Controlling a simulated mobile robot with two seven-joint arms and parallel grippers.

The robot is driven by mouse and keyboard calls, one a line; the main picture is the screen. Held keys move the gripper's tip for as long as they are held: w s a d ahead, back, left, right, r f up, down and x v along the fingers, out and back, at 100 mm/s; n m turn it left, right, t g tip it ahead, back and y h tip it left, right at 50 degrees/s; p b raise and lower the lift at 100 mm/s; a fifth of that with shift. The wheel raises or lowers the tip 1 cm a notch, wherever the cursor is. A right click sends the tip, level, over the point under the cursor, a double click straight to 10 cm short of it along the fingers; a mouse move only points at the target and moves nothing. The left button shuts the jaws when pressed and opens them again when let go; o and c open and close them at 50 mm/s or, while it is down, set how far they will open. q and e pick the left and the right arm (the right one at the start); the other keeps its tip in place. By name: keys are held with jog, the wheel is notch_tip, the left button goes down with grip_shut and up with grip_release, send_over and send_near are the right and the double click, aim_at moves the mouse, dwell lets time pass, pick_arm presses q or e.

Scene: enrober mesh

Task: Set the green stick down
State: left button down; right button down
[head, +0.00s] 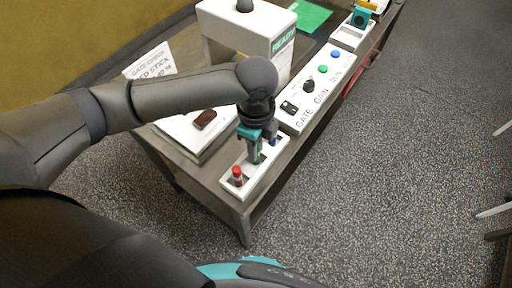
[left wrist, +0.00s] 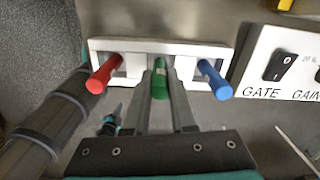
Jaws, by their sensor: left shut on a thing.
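The green stick (left wrist: 160,78) is between the fingers of my left gripper (left wrist: 159,90), which is shut on it. In the head view the left gripper (head: 256,150) points down over the white rack (head: 255,180) at the table's front end. The white rack (left wrist: 100,45) also shows in the left wrist view, with the green stick over its middle place. The red stick (left wrist: 103,74) stands in it on the left and the blue stick (left wrist: 214,80) on the right. I cannot tell whether the green stick's lower end touches the rack. My right gripper is not in view.
A white panel (head: 318,88) with a switch, a knob and coloured buttons lies just beyond the rack. A white machine with a READY sign (head: 283,43) and a base holding a dark red-brown block (head: 205,119) stand behind my arm. The table's front edge is close.

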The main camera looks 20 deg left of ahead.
pick_arm(q)
jog(key=shift+f, duration=0.3)
jog(key=c, duration=1.2)
grip_release()
jog(key=shift+f, duration=0.1)
jog(key=o, duration=0.5)
jog(key=shift+c, duration=0.2)
notch_tip(320, 180, up, 12)
jog(key=shift+r+p, duration=0.25)
jog(key=shift+p, duration=0.9)
